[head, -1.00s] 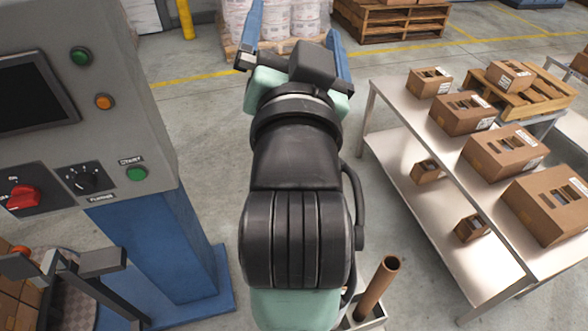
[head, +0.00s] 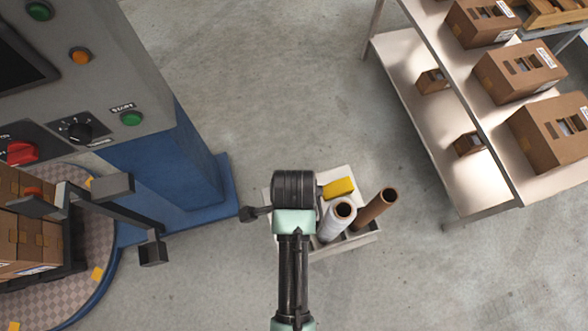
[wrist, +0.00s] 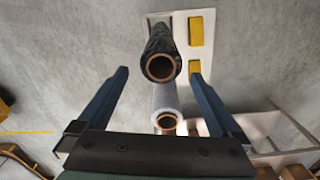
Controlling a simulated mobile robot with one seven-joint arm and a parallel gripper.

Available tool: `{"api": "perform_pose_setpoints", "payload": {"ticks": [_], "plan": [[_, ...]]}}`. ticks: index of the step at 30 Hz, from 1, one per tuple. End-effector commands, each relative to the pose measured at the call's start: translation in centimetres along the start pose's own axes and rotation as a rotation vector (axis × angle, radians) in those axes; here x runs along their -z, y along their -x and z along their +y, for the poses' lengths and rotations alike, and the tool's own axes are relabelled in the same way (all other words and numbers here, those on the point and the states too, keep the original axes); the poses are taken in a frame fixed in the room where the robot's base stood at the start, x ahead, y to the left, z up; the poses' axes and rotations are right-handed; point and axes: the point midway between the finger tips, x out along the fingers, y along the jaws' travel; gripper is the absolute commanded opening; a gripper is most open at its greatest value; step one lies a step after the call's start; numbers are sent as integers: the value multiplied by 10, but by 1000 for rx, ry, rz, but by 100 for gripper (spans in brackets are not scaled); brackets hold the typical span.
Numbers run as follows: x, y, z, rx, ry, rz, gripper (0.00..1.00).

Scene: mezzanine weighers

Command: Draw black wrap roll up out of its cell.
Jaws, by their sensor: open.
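In the wrist view the black wrap roll (wrist: 161,52) stands in the pale rack, its brown core end facing the camera. My gripper (wrist: 159,73) is open, with one blue finger on either side of the roll in the picture. Gaps show between the roll and both fingers; how deep the roll lies between them I cannot tell. In the head view my arm covers the place of the black roll and the gripper fingers. The rack (head: 345,250) shows around my arm there. The black roll's cell is hidden.
A white roll (head: 337,222) and a brown tube (head: 374,209) stand in the rack close to my arm, with a yellow block (head: 338,187) behind. A machine with a blue column (head: 182,170) stands left. A shelf table with boxes (head: 535,140) stands right.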

Motion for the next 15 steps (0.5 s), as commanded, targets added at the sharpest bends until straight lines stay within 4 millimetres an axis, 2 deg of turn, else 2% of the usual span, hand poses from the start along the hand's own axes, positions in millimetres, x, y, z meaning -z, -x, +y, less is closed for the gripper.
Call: {"api": "perform_pose_setpoints", "payload": {"ticks": [9, 15], "plan": [[0, -61, 0, -1, 2, 0, 100], [0, -95, 0, 2, 2, 0, 100]]}}
